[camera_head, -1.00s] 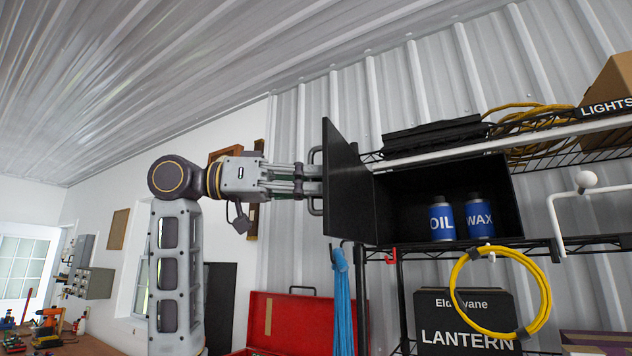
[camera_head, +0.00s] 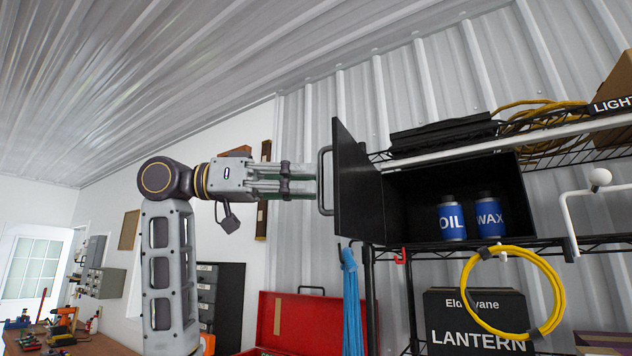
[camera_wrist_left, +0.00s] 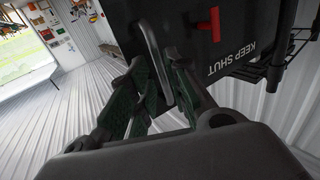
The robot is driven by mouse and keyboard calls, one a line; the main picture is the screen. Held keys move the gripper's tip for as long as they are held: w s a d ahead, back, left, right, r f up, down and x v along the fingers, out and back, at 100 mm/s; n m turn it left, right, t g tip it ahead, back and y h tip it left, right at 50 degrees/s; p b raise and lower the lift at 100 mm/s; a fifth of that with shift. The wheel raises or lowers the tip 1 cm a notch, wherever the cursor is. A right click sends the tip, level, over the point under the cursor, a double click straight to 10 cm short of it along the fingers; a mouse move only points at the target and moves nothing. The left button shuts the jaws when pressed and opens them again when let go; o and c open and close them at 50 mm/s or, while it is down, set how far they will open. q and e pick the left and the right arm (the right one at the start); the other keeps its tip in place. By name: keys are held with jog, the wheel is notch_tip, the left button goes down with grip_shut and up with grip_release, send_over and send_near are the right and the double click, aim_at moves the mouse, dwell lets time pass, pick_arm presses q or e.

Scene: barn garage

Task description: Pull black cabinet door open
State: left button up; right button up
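The black cabinet (camera_head: 400,205) stands on a wire shelf at the right. Its black door (camera_head: 357,185) is swung wide open towards me, and the inside shows. The door's grey bar handle (camera_head: 323,182) faces left; it also shows in the left wrist view (camera_wrist_left: 152,50), along with the door's red mark and "KEEP SHUT" lettering. My left gripper (camera_head: 314,182) is just left of the handle, its fingers apart and fingertips close to the bar. In the left wrist view, the handle appears ahead between the fingers. Whether they touch it is unclear. My right gripper is out of view.
A blue OIL bottle (camera_head: 452,220) and a blue WAX bottle (camera_head: 489,215) stand inside the cabinet. A yellow cable coil (camera_head: 562,300) and blue cord (camera_head: 351,305) hang below. A red toolbox (camera_head: 308,325) stands open underneath. Space left of the door is fairly clear.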

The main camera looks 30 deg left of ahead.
pick_arm(q)
jog(key=v, duration=0.8)
jog(key=shift+s+a, duration=0.2)
jog(key=shift+a, duration=0.1)
dwell(0.4)
